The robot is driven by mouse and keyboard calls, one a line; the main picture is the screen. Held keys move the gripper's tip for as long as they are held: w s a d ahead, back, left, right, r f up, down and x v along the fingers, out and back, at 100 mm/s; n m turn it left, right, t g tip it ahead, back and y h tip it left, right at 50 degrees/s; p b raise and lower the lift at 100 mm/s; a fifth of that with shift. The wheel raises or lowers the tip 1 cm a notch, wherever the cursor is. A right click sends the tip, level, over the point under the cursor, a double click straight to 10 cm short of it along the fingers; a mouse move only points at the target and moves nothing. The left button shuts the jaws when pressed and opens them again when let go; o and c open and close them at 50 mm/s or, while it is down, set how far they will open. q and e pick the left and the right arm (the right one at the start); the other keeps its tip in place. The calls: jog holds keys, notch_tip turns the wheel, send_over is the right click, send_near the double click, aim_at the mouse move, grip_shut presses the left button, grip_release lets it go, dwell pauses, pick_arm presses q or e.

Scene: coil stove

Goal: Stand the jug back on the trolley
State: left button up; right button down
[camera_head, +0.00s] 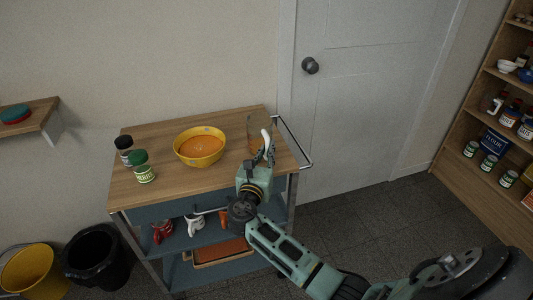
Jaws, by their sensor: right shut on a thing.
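The jug (256,128) looks see-through and brownish, with a pale handle towards me. It is upright, or nearly so, at the right end of the trolley's wooden top (218,118). My right gripper (263,155) reaches over the trolley's front edge and is shut on the jug at its handle side. The gripper hides the jug's lower part, so I cannot tell whether its base touches the top. My left gripper is not in view.
A yellow bowl of orange soup (200,147) stands left of the jug. Two jars (143,167) stand at the trolley's left end. A metal push rail (296,146) borders the right end. Mugs (195,224) stand on the shelf below. Bins (97,258) stand lower left.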

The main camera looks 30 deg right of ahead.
jog(key=shift+f, duration=0.1)
jog(key=c, duration=1.7)
grip_release()
jog(key=shift+c, duration=0.2)
